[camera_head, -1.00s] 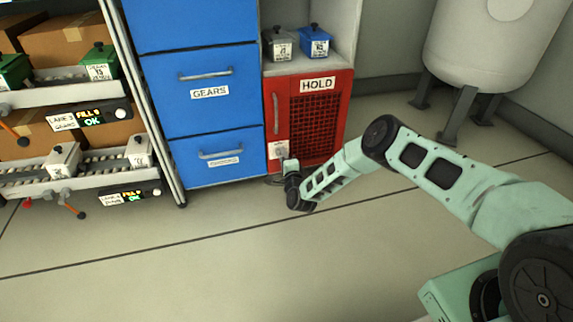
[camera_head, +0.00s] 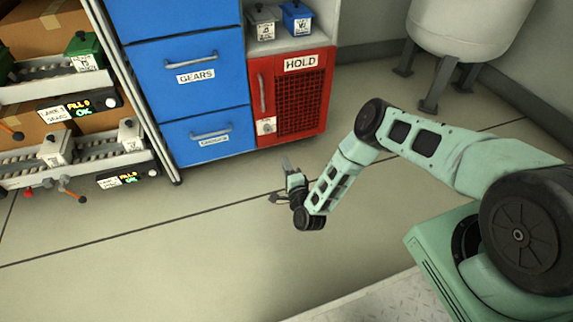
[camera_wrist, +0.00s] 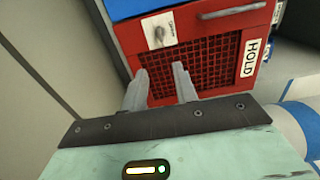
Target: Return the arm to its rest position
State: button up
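My gripper (camera_head: 288,168) is at the end of my pale green arm, low in front of the red HOLD cabinet (camera_head: 262,80). In the wrist view, its two grey fingers (camera_wrist: 160,82) are apart with nothing between them, and the red mesh door (camera_wrist: 205,62) shows behind them. The gripper appears clear of the cabinet, with floor visible between them in the head view. The HOLD door looks shut.
Blue drawers (camera_head: 190,75) labelled GEARS stand left of the cabinet. Lane racks (camera_head: 70,155) with small canisters are at far left, their levers sticking out. A white tank (camera_head: 460,25) stands at the back right. Open floor (camera_head: 150,240) lies in front.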

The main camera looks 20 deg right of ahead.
dwell(0.6)
jog(key=w+a+r+n+g+y+p, duration=0.1)
jog(key=w+a+r+n+g+y, duration=0.2)
jog(key=a+r+n, duration=0.35)
jog(key=w+a+r+n+g+y+p, duration=0.1)
jog(key=w+a+r+n+g+y, duration=0.2)
jog(key=a+r, duration=0.55)
jog(key=s+a+r+n+g+y, duration=0.1)
jog(key=s+a+r+n+g, duration=0.25)
jog(key=s+r+n, duration=0.45)
jog(key=s+d+r+n+g+h+p, duration=0.15)
jog(key=s+r+n+g, duration=0.3)
jog(key=s+r, duration=0.95)
jog(key=s+d+r+n+g+h, duration=0.1)
jog(key=s+d+r+h, duration=0.15)
jog(key=s, duration=0.45)
jog(key=s+d+r+n+g+h+p, duration=0.1)
jog(key=s+d+r+n+g, duration=0.1)
jog(key=s+d+r, duration=0.3)
jog(key=s+d+r+n+g+h, duration=0.1)
jog(key=s+d, duration=0.2)
jog(key=s, duration=0.5)
notch_tip(320, 180, up, 38)
jog(key=p, duration=3.8)
jog(key=shift+w+a+r, duration=0.15)
jog(key=shift+r, duration=0.05)
